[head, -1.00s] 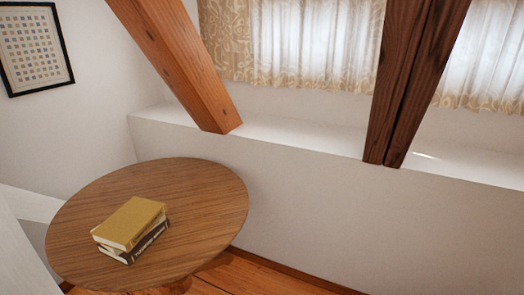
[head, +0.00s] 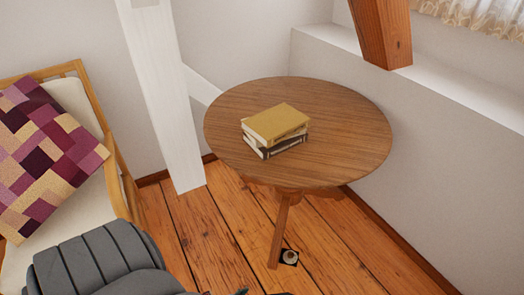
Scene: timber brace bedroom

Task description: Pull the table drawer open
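The round wooden table (head: 345,150) stands in the corner at the centre right of the head view. Part of its edge apron and one slanted leg (head: 279,230) show below the top. I see no clear drawer front or handle; any drawer under the top is hidden or too small to tell. Neither gripper can be made out. Small dark parts at the bottom edge are cut off, and I cannot tell what they are.
Several stacked books (head: 277,124) lie on the table. A white post (head: 160,95) stands left of it, and an orange-brown beam (head: 384,35) comes down behind. A chair (head: 70,100) with a patchwork cushion (head: 45,150) is at left. Bare floorboards (head: 200,235) lie in front.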

